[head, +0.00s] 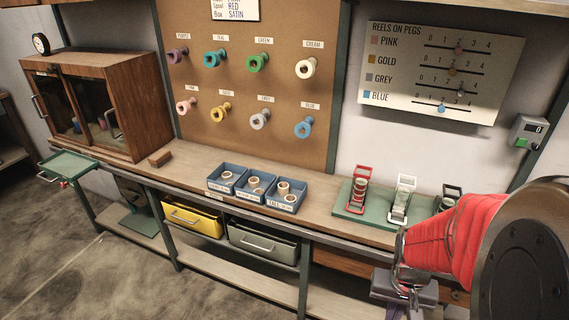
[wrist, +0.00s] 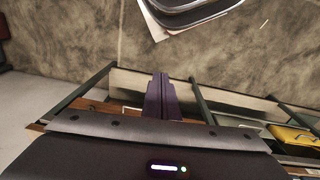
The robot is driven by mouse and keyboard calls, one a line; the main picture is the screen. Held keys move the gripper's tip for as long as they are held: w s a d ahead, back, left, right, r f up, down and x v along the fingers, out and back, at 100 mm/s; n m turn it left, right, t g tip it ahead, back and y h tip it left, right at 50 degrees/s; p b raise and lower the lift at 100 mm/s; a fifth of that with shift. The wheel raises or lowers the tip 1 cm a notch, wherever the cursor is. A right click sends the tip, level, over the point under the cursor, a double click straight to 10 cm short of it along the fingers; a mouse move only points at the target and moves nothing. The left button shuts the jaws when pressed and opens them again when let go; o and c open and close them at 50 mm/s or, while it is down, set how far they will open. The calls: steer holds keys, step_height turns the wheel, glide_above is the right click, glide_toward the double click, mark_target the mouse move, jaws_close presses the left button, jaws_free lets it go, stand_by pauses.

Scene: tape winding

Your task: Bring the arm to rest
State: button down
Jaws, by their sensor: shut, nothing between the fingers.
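My arm comes in from the right of the head view, with a red sleeve and a large dark round joint. My gripper (head: 396,311) hangs low at its end, in front of the workbench's front edge, with its tips cut near the bottom of the picture. In the wrist view my gripper (wrist: 160,78) shows as dark purple fingers closed together. Nothing shows between them. The fingers point over the floor and the bench's lower frame, apart from any object.
The workbench (head: 190,160) bears a wooden cabinet (head: 135,100), blue trays (head: 222,188) and a green mat (head: 352,211) with tape holders. Coloured reels hang on a pegboard (head: 235,130). Yellow (head: 190,222) and grey (head: 262,243) drawers sit below. Floor (head: 90,280) is clear at front left.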

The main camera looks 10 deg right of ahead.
steer(key=w+a+r+n+t, duration=0.1)
steer(key=a+r+n+t, duration=0.4)
steer(key=a+r, duration=1.1)
step_height(320, 180, up, 4)
steer(key=shift+a+r+n+y, duration=0.3)
steer(key=shift+a+n, duration=0.1)
steer(key=shift+n, duration=0.2)
steer(key=shift+w, duration=0.1)
steer(key=shift+d, duration=0.1)
